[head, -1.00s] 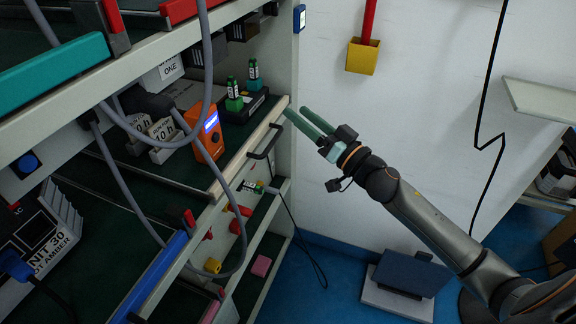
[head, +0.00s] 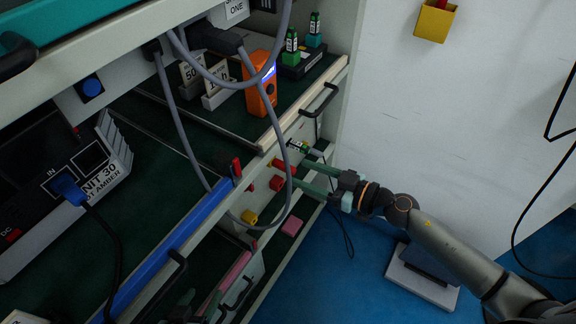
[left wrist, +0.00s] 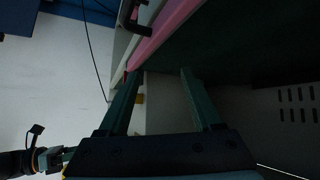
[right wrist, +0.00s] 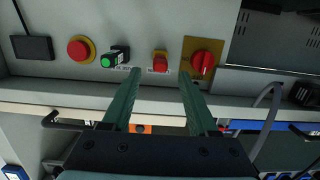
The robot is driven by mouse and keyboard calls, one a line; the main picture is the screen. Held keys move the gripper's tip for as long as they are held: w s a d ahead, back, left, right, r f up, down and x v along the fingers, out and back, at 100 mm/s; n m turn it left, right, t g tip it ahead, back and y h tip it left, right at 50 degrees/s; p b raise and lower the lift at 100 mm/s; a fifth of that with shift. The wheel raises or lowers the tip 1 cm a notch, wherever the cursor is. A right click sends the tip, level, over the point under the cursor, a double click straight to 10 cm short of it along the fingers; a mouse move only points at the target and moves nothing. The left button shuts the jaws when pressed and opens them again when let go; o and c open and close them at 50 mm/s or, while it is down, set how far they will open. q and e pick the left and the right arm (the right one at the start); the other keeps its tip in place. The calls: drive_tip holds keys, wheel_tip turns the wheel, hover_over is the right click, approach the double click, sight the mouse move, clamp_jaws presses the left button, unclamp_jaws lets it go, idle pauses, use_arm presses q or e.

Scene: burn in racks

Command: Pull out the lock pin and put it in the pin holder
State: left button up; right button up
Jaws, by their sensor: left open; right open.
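A small upright red piece (head: 237,167) stands at the end of the blue drawer rail; it looks like a lock pin, but I cannot tell for sure. A yellow box (head: 435,20) on the white wall, with a red bar at its top, may be the pin holder. My right gripper (head: 283,172) is open and empty in front of the lower rack panel; its fingers also show in the right wrist view (right wrist: 160,78). My left gripper (left wrist: 160,75) is open and empty beside a pink rail (left wrist: 165,33); in the head view it is barely visible at the bottom.
The right wrist view shows a red mushroom button (right wrist: 78,49), a green button (right wrist: 115,57) and a red rotary switch (right wrist: 203,64). A grey cable (head: 285,150) loops before the rack. An orange device (head: 260,92) stands on the shelf. Blue floor lies right of the rack.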

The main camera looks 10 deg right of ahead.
sight(294, 170)
drive_tip(key=x, duration=0.5)
drive_tip(key=shift+w+a+b, duration=0.25)
drive_tip(key=shift+w+b, duration=0.05)
clamp_jaws()
idle(0.7)
idle(1.3)
